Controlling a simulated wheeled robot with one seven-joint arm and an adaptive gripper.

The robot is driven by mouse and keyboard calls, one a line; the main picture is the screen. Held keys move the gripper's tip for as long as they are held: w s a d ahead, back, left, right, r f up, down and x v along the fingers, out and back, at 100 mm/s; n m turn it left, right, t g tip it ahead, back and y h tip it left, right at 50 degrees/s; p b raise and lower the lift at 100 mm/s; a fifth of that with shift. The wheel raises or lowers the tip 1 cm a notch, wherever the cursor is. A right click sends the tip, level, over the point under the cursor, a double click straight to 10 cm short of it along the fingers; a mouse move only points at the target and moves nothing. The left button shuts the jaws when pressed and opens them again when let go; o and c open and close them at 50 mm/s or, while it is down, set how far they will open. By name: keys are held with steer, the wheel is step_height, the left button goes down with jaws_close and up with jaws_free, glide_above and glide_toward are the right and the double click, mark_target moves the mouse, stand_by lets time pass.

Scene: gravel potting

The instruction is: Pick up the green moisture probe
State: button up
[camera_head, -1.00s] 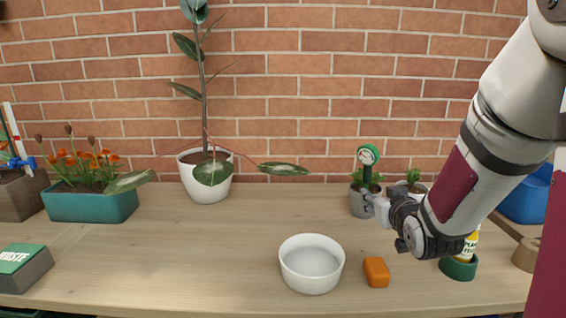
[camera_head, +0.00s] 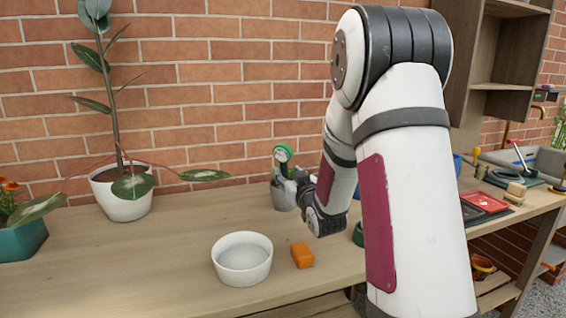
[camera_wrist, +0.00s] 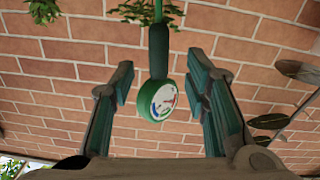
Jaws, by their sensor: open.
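The green moisture probe (camera_head: 283,155) has a round dial head with a white face and stands upright in a grey pot (camera_head: 283,194) at the back of the table. In the wrist view the probe's dial (camera_wrist: 162,100) and dark stem sit between the two open fingers of my gripper (camera_wrist: 165,88), with a gap on each side. My gripper (camera_head: 300,184) is at the probe in the head view, partly hidden by my own arm. The probe's lower end is hidden in the pot's plant.
A white bowl (camera_head: 242,259) and an orange block (camera_head: 302,255) stand near the front edge. A tall plant in a white pot (camera_head: 122,192) stands at the left. Red trays (camera_head: 485,203) lie at the right. The table's middle left is clear.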

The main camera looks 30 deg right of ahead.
mark_target(285, 170)
steer(key=shift+b+x, duration=0.3)
steer(key=shift+x, duration=2.45)
steer(key=shift+d+f, duration=0.1)
steer(key=shift+f, duration=0.05)
jaws_close()
